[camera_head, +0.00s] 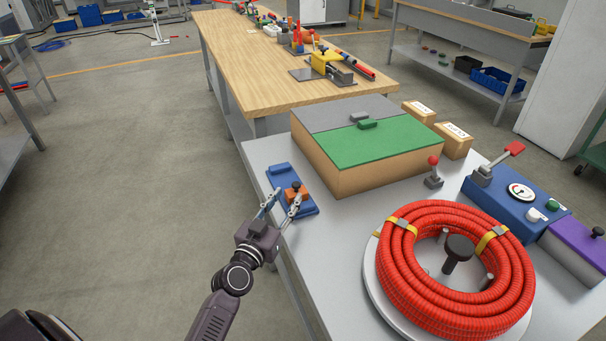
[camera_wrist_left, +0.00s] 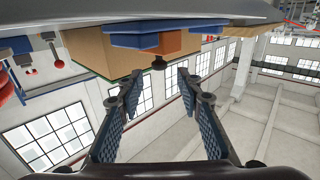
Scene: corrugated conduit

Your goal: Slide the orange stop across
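The orange stop (camera_head: 291,194) sits on a blue base (camera_head: 281,170) near the left edge of the grey table and carries a dark knob (camera_head: 296,186). The stop also shows at the top of the left wrist view (camera_wrist_left: 180,43), with its knob (camera_wrist_left: 158,63) hanging toward the fingers. My left gripper (camera_head: 284,196) is open at the stop. In the left wrist view its fingertips (camera_wrist_left: 158,82) stand apart on either side of the knob's line, with a gap between them and nothing held. The fingers partly hide the stop in the head view. My right gripper is not in view.
A cardboard box with a green and grey top (camera_head: 385,140) stands just right of the blue base. A red corrugated conduit coil (camera_head: 410,285) lies at the front right. A blue gauge box (camera_head: 505,205) is at the right. Floor left of the table is clear.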

